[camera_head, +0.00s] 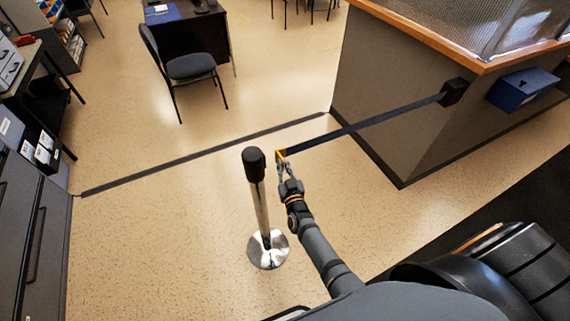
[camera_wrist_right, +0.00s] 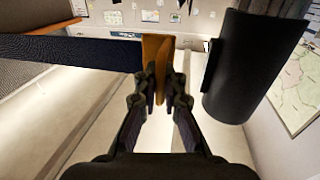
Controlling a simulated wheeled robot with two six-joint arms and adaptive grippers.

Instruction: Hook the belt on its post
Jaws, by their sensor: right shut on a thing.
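The dark blue belt (camera_head: 370,125) stretches from a black wall unit (camera_head: 453,91) on the counter's side to my right gripper (camera_head: 284,168). My right gripper is shut on the belt's yellow end piece (camera_head: 281,154), which also shows between the fingers in the right wrist view (camera_wrist_right: 156,55). The post (camera_head: 261,205) is a chrome pole with a black head (camera_head: 254,163) and a round chrome base. It stands upright just left of the gripper. In the wrist view the black post head (camera_wrist_right: 250,65) is right of the end piece, with a gap between them. My left gripper is not in view.
A counter (camera_head: 385,100) with a wooden top stands at the right, with a blue box (camera_head: 522,89) on its side. Grey cabinets (camera_head: 35,220) line the left. A chair (camera_head: 188,68) and desk stand behind. A dark strip (camera_head: 200,154) crosses the floor. Floor around the post is clear.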

